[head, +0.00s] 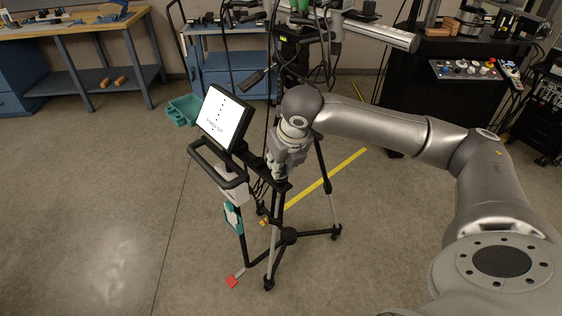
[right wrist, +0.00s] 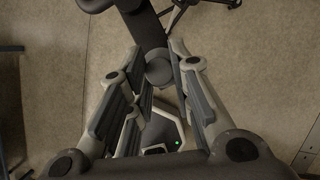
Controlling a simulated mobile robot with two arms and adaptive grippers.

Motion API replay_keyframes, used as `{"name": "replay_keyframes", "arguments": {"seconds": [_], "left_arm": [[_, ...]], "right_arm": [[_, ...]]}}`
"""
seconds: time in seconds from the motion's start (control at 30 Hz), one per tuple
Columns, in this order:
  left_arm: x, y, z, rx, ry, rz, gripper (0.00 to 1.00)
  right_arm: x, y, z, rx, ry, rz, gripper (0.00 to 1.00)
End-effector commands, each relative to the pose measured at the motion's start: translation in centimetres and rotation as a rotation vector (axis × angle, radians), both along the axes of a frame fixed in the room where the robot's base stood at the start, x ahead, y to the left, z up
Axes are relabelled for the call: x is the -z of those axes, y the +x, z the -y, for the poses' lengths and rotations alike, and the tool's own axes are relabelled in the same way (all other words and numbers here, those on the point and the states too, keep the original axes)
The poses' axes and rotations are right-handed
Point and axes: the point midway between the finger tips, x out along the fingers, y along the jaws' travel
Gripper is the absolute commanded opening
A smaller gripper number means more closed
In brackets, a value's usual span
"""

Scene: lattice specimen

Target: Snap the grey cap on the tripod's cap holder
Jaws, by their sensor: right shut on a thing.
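The tripod (head: 288,236) stands on the floor in the middle of the head view, with black legs and a tablet (head: 225,117) on its upper frame. My right gripper (head: 283,170) is at the tripod's upper bar, just right of the tablet, and hides part of it. In the right wrist view its fingers (right wrist: 156,66) are shut around a small round grey piece, which looks like the grey cap (right wrist: 160,73). A black bar (right wrist: 145,28) lies just beyond it. I cannot tell the cap holder apart, or whether the cap touches it. My left gripper is out of view.
A black loop handle (head: 196,148), a white box (head: 236,192) and a teal piece (head: 232,218) are on the tripod's left side. A red block (head: 232,282) is at its foot. A teal bin (head: 183,110) lies behind. Floor to the left is clear.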

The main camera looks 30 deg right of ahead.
Motion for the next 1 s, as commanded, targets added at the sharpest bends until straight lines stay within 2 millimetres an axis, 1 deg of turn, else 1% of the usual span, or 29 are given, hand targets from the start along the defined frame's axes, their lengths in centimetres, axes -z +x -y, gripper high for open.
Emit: {"name": "replay_keyframes", "arguments": {"seconds": [0.43, 1.0], "left_arm": [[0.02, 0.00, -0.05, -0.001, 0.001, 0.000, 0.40], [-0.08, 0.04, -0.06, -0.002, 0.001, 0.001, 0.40]], "right_arm": [[0.08, 0.00, -0.01, 0.000, 0.000, 0.000, 0.00], [0.84, 0.02, 0.01, 0.000, -0.001, 0.000, 0.00]]}}
